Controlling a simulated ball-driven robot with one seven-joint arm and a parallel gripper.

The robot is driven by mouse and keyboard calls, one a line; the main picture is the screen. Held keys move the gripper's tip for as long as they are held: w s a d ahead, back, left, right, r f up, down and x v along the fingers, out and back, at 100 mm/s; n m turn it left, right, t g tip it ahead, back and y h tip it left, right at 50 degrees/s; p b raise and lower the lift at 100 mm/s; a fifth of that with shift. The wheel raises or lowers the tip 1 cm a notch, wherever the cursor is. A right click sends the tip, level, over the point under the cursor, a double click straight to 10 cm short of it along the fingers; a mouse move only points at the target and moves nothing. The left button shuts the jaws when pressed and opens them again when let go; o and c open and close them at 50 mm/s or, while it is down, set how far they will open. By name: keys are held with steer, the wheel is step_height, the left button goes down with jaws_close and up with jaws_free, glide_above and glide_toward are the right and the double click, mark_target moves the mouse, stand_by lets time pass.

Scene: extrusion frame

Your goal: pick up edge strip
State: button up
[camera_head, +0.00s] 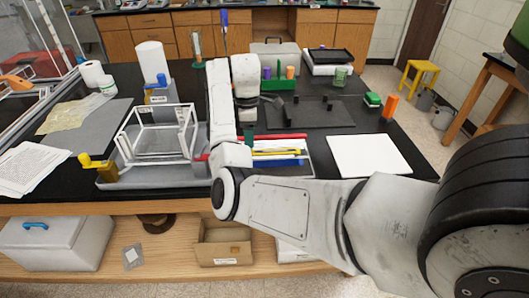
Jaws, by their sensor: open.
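Several coloured strips lie in a shallow white tray (304,172) at the middle front of the black bench: a red strip (280,136), a yellow strip (276,152) and a blue strip (284,163). I cannot tell which one is the edge strip. My white arm hides the tray's left end. My gripper (248,132) hangs from the wrist near the far left end of the strips. It is small and dark here, open, with nothing seen in it. A white open frame (158,108) stands on a grey tray (150,177) to the left.
A flat white board (367,155) lies right of the strips. A dark mat (320,116) with a green bin (279,84) is behind. An orange cylinder (390,105) stands at the right. Yellow-handled clamps (92,162) sit at the grey tray's left.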

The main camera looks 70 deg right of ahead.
step_height(320, 180, down, 5)
steer(key=shift+f+p, duration=0.1)
steer(key=shift+p, duration=0.4)
steer(key=c, duration=1.1)
